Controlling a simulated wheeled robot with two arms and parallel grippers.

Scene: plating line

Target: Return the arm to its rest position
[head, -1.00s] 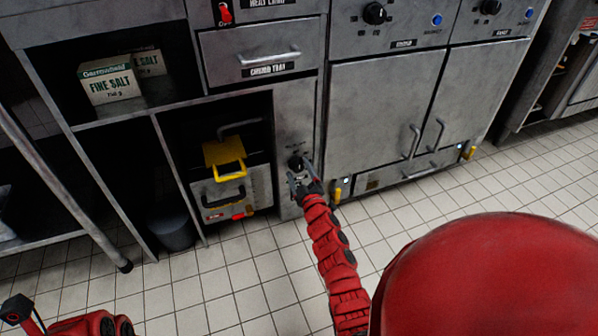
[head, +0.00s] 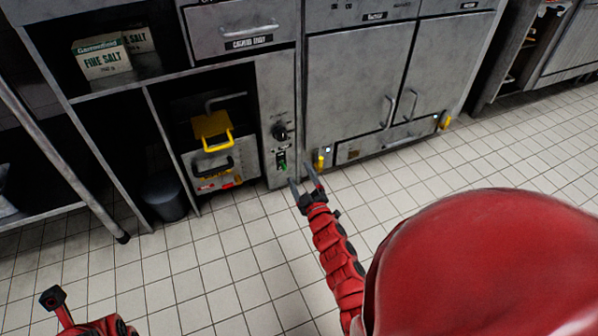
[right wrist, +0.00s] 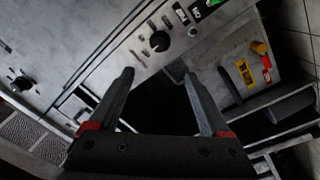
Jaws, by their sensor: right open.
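My right gripper (head: 302,176) is open and empty in the head view. It is in front of the lower counter unit, just below the control panel (head: 270,90) in the picture and apart from it. In the right wrist view its two fingers (right wrist: 159,75) are spread with nothing between them. The panel's black knob (head: 280,131) and green-lit switch (head: 282,161) are in plain sight. The knob also shows ahead of the fingers in the right wrist view (right wrist: 160,41).
A yellow-handled appliance (head: 213,130) stands in the open bay left of the panel. A dark bin (head: 164,196) is on the floor beside it. Closed doors (head: 357,80) with handles are to the right. Salt boxes (head: 101,57) sit on a shelf. The tiled floor (head: 235,260) is clear.

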